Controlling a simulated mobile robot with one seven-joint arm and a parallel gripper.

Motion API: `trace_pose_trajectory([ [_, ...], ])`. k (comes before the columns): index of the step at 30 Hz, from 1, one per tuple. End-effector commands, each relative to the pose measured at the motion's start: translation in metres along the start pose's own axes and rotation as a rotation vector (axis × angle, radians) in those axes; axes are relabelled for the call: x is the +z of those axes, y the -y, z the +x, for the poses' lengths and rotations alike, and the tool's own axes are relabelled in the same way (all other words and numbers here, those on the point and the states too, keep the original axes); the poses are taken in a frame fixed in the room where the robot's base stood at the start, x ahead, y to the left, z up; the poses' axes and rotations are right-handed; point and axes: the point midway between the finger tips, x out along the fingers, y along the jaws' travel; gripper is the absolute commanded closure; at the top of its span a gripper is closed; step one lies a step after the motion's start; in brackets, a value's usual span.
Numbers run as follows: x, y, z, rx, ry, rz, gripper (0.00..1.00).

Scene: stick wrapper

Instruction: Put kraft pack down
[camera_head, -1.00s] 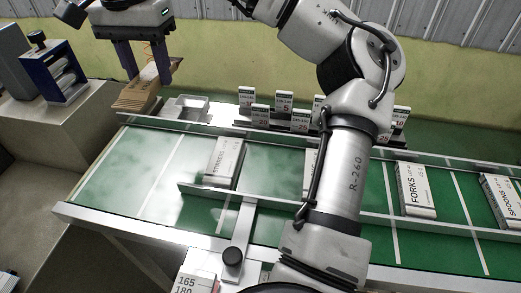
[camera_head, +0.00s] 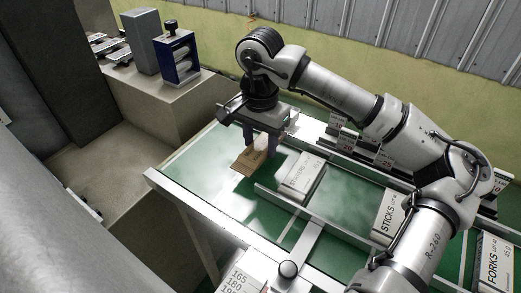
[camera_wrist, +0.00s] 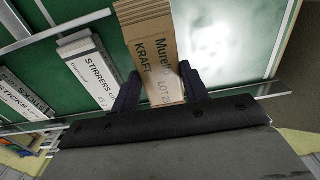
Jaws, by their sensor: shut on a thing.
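The kraft pack (camera_head: 249,160) is a brown cardboard pack at the left part of the green conveyor (camera_head: 205,165).
A white STIRRERS pack (camera_head: 301,176) lies just right of the kraft pack. A STICKS pack (camera_head: 388,214) and a FORKS pack (camera_head: 494,262) lie farther right. A metal rail (camera_head: 330,228) runs along the belt. The belt's left end is clear.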

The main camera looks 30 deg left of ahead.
Motion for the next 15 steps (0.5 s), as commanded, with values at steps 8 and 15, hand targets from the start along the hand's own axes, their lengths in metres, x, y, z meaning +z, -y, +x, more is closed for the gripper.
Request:
trace_pose_trajectory([
  [8, 0.001, -0.001, 0.036, 0.000, 0.003, 0.000, 0.80],
  [15, 0.000, 0.000, 0.039, 0.000, 0.000, 0.000, 0.80],
])
